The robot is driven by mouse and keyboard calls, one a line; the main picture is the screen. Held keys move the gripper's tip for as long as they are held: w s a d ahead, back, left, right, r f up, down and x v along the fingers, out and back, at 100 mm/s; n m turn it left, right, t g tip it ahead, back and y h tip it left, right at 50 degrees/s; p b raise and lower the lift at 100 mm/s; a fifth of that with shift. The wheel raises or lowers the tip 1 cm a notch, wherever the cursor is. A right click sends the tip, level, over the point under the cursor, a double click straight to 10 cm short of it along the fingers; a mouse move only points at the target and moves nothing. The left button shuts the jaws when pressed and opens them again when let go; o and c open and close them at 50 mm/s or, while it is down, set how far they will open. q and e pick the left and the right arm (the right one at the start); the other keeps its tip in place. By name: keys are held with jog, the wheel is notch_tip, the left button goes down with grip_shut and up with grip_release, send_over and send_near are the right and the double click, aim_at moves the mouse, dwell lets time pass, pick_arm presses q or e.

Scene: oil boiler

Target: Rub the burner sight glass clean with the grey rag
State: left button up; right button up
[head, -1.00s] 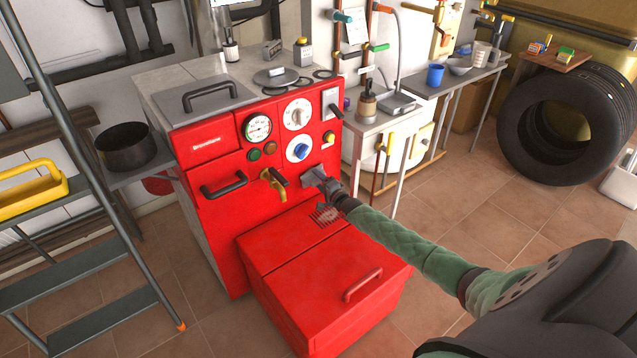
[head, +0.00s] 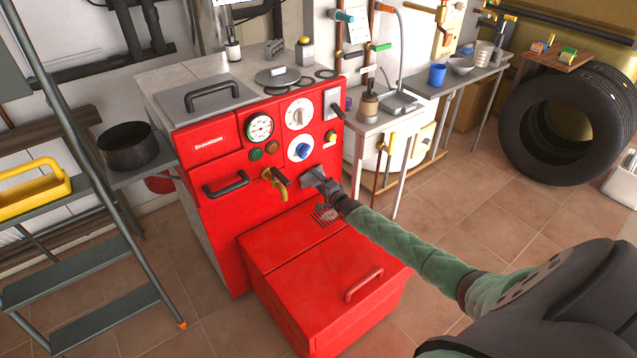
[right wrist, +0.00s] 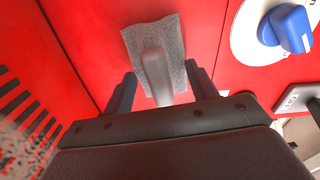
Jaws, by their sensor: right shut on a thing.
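The grey rag (head: 312,177) is a small grey cloth with a pale grip piece, at the red boiler's front panel just right of the brass valve. My right gripper (head: 329,188) is shut on it. In the right wrist view the rag (right wrist: 152,40) lies flat before the red panel, and its grip piece stands between the two dark fingers (right wrist: 160,88). I cannot tell if the rag presses on the panel. The burner sight glass does not show clearly; whatever is behind the rag is hidden. My left gripper is not in view.
The brass valve (head: 275,185) is close left of the rag, and the blue knob (head: 301,151) is just above. The red burner cover (head: 325,285) juts out below. A step ladder (head: 100,200) stands left.

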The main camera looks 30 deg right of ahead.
jog(key=shift+w+d+b, duration=0.15)
jog(key=shift+d+b, duration=0.35)
jog(key=shift+d, duration=0.4)
jog(key=shift+a+r+p, duration=0.1)
jog(key=shift+a+p, duration=0.2)
jog(key=shift+a, duration=0.1)
jog(key=shift+a+p, duration=0.3)
jog(key=shift+a, duration=0.45)
jog(key=shift+d+b, duration=0.4)
jog(key=shift+w+d+b, duration=0.1)
jog(key=shift+d+b, duration=0.4)
jog(key=shift+d, duration=0.3)
jog(key=shift+a+r, duration=0.1)
jog(key=shift+a+p, duration=0.15)
jog(key=shift+p, duration=0.15)
jog(key=shift+a, duration=0.35)
